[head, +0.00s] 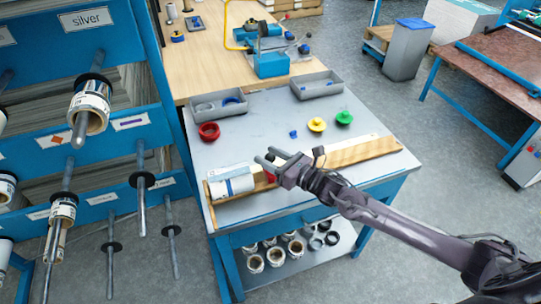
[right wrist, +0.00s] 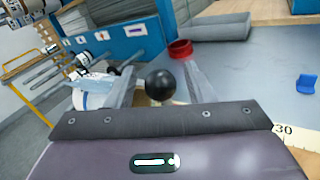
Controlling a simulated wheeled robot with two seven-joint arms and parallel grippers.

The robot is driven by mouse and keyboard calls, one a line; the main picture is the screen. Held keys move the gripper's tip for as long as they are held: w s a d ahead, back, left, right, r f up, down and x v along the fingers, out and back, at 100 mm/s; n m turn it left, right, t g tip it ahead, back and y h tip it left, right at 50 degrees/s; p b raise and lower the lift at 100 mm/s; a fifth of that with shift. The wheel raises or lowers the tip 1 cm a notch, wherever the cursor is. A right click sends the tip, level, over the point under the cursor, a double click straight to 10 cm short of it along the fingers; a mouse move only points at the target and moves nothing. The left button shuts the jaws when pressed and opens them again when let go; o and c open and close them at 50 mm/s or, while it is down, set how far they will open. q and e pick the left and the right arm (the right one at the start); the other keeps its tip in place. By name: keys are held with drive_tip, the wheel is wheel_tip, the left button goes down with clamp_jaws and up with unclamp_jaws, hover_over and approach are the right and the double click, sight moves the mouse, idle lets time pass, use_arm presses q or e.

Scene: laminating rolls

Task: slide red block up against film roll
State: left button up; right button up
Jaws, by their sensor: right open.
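The film roll (head: 232,186), white with a blue band, lies at the left end of a wooden board on the grey bench. It also shows at the left of the right wrist view (right wrist: 90,98). My right gripper (head: 265,158) is open just right of the roll, above the board. A red block (head: 281,154) shows only in small part beside the gripper, which hides most of it. In the right wrist view a black ball knob (right wrist: 160,84) stands between my open fingers; contact cannot be told. My left gripper is not in view.
A red ring (head: 208,132), two grey trays (head: 318,86), a small blue piece (head: 293,134) and yellow (head: 317,125) and green (head: 344,118) knobs sit behind the board. A blue rack (head: 128,148) with rods stands left. The bench between ring and board is clear.

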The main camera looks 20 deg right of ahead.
drive_tip(key=c, duration=0.6)
clamp_jaws()
drive_tip(key=shift+s+a+f+b, duration=0.1)
drive_tip(key=shift+a+b, duration=0.4)
drive_tip(key=shift+a, duration=1.55)
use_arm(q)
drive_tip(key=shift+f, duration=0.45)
use_arm(e)
drive_tip(key=o, duration=0.6)
unclamp_jaws()
